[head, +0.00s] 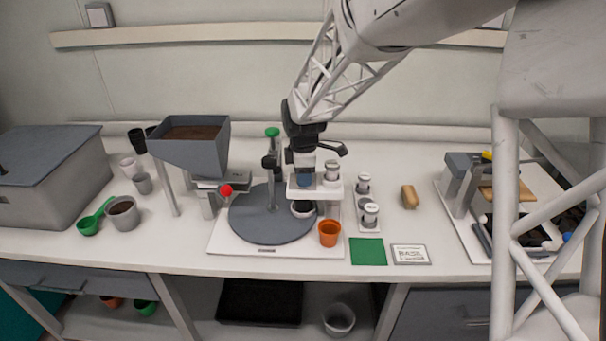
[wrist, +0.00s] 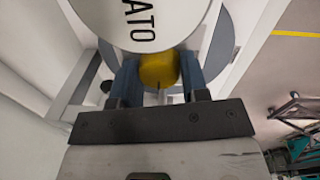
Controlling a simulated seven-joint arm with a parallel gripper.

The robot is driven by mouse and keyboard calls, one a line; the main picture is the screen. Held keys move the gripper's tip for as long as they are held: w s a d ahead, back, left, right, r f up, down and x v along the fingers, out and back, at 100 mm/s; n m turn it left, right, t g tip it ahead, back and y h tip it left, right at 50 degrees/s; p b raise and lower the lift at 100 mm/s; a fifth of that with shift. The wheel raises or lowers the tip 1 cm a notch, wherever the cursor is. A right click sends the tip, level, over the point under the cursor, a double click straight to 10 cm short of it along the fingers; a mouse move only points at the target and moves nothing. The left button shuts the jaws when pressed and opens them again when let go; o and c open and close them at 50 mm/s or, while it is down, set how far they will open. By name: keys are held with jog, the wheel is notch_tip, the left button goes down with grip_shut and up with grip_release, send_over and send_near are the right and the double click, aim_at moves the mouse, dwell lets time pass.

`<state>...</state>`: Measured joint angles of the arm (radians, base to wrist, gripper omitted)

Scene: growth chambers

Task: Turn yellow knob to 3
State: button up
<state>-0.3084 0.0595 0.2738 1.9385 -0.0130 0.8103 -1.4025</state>
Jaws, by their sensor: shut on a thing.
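The yellow knob (wrist: 157,70) sits between the two blue fingers of my gripper (wrist: 160,76) in the wrist view. The fingers are shut on it, one on each side. A small dark mark shows on the knob's near side. A white round canister (wrist: 150,22) lettered "ATO" is right beside the knob and partly covers it. In the head view my gripper (head: 305,180) is at the white seed dispenser stand (head: 333,192), above the grey turntable (head: 250,218). The knob is hidden there, and I cannot read any number scale or the knob's setting.
A white-lidded canister (head: 331,168) stands on the dispenser, close to my gripper. An orange pot (head: 329,233), a green mat (head: 368,251) and a BASIL card (head: 410,254) lie in front. A soil hopper (head: 190,150) stands left.

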jog(key=shift+m, duration=0.3)
jog(key=m, duration=1.2)
jog(key=shift+m+h, duration=0.3)
jog(key=m, duration=0.6)
jog(key=shift+g, duration=0.3)
jog(key=m, duration=0.4)
jog(key=shift+m, duration=1.6)
jog(key=o, duration=0.9)
